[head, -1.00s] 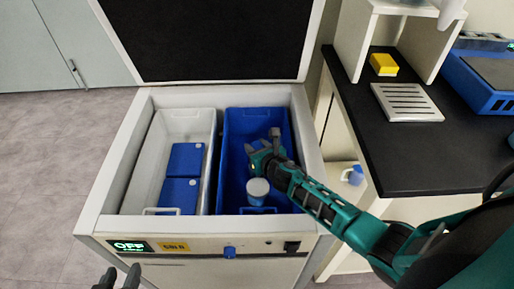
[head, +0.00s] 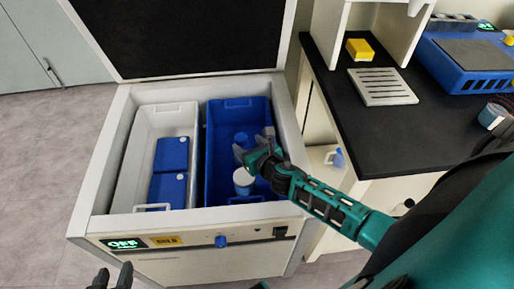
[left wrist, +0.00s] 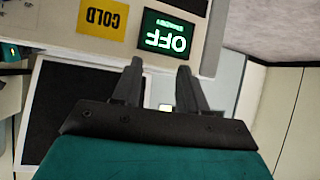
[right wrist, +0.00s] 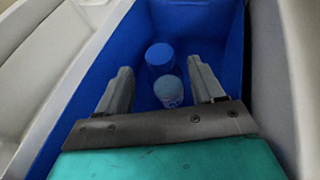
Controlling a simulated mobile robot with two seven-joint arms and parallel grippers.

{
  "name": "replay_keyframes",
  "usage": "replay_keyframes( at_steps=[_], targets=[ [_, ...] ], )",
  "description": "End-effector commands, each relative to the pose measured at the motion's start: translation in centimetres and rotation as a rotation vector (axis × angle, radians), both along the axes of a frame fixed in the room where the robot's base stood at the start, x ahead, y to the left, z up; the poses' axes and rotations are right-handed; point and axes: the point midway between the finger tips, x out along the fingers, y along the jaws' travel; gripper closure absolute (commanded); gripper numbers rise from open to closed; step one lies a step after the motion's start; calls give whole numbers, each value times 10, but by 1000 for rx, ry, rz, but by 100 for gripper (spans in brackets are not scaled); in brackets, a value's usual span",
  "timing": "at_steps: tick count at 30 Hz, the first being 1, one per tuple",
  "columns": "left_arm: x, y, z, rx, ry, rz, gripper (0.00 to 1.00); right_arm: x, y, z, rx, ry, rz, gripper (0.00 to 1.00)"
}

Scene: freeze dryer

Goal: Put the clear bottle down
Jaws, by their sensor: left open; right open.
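The clear bottle (head: 243,183), pale with a whitish top, stands in the blue bin (head: 222,185), near its front. It also shows in the right wrist view (right wrist: 170,92), between the finger lines; a gap to the fingers is visible on both sides. A blue bottle or cap (head: 241,140) is behind it, also seen in the right wrist view (right wrist: 160,57). My right gripper (head: 255,146) is open, above and beside the clear bottle, reaching into the bin from the right. My left gripper (head: 112,277) is open and empty before the machine's front panel; its fingers show in the left wrist view (left wrist: 160,68).
A white bin (head: 125,170) holding blue containers (head: 171,153) sits left of the blue bin. The machine's walls surround both bins; its dark lid (head: 185,35) is raised. A black counter (head: 430,130) with a yellow block (head: 359,49) and slotted plate (head: 382,87) is at right.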

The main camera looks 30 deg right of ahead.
Motion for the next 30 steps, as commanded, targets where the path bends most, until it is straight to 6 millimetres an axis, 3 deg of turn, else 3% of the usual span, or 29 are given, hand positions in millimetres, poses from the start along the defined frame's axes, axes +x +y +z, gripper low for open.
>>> replay_keyframes(
  at_steps=[3,10,30],
  targets=[
    [-4,4,2,5,9,8,57,-23,1,11,0,2,1,33],
    [-7,10,-1,17,16,17,57,-47,2,20,1,1,-1,33],
    [-5,9,2,20,9,10,57,-51,3,23,1,0,-1,33]
  ],
)
